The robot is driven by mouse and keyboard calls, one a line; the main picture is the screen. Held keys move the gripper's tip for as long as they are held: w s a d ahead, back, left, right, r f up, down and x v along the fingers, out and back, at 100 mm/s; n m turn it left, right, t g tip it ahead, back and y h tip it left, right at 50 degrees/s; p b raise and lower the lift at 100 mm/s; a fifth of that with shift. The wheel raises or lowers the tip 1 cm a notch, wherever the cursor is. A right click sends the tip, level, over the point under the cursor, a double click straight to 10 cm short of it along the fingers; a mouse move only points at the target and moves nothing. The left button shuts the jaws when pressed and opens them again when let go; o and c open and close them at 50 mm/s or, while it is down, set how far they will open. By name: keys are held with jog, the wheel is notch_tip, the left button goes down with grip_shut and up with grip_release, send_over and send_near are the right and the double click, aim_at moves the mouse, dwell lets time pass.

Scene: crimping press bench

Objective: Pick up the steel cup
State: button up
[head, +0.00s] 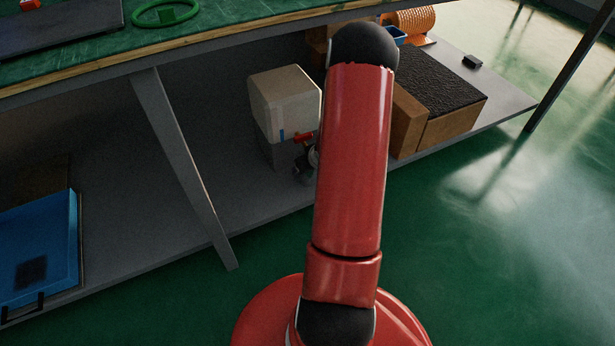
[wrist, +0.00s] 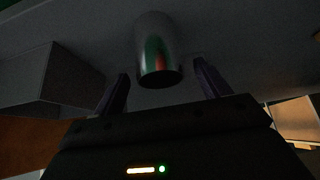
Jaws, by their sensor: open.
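The steel cup (wrist: 156,45) is a shiny cylinder with green and red reflections, in the upper middle of the wrist view. Its dark round end faces the lower part of that view. My gripper (wrist: 162,70) is open, with one dark finger on each side of the cup in the picture. No contact shows, and I cannot tell how deep the cup sits between the fingers. In the head view the cup is not visible, and my red arm hides the gripper's area.
A pale box (head: 285,100) stands on the grey lower shelf (head: 205,175), left of my arm. Brown boxes (head: 440,115) with a black top lie to the right. A blue tray (head: 45,245) lies at left. The bench top (head: 230,30) overhangs; a slanted leg (head: 185,165) stands in front.

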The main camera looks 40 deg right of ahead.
jog(key=shift+x, duration=1.15)
jog(key=c, duration=1.2)
jog(key=shift+r, duration=0.1)
